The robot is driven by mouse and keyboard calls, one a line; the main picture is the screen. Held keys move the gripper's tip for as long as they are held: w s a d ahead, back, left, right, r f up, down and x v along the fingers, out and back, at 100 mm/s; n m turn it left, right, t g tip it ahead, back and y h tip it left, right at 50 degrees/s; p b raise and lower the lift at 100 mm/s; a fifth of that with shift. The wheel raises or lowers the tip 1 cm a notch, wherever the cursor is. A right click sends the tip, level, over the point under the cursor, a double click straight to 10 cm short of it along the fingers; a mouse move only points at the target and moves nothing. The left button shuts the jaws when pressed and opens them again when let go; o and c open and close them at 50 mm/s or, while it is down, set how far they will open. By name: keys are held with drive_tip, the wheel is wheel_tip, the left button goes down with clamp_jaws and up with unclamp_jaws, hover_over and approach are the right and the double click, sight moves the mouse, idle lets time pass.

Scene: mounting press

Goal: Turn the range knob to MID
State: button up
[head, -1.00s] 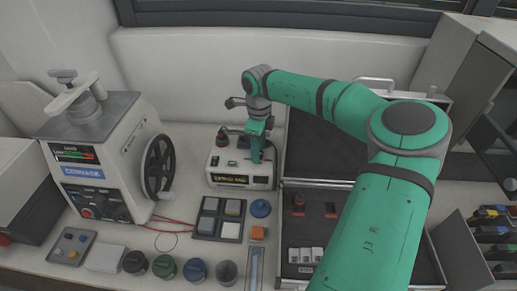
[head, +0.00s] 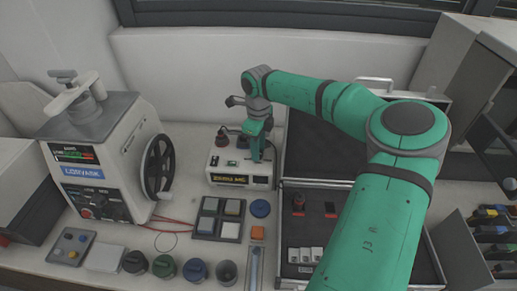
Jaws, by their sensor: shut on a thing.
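A small cream instrument box (head: 227,163) with a yellow-on-black display (head: 230,179) stands at the back, just left of the open case. My gripper (head: 256,157) points down onto the right part of its top face. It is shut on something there. The fingers hide most of the held part, so I cannot read a knob pointer or range marks. A larger cream mounting press (head: 109,150) with a black handwheel (head: 158,167) stands at the left; its front panel has a small screen and knobs.
An open dark case (head: 323,150) lies right of the box, partly behind my arm. A tray of square samples (head: 218,219), a blue disc (head: 260,208) and an orange block (head: 257,232) sit in front. Several round cups line the front, and red cables run by the press.

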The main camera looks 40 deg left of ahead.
drive_tip(key=m, duration=1)
drive_tip(key=shift+m, duration=0.3)
idle(0.4)
drive_tip(key=o, duration=1.1)
drive_tip(key=shift+c, duration=0.2)
wheel_tip(320, 180, up, 11)
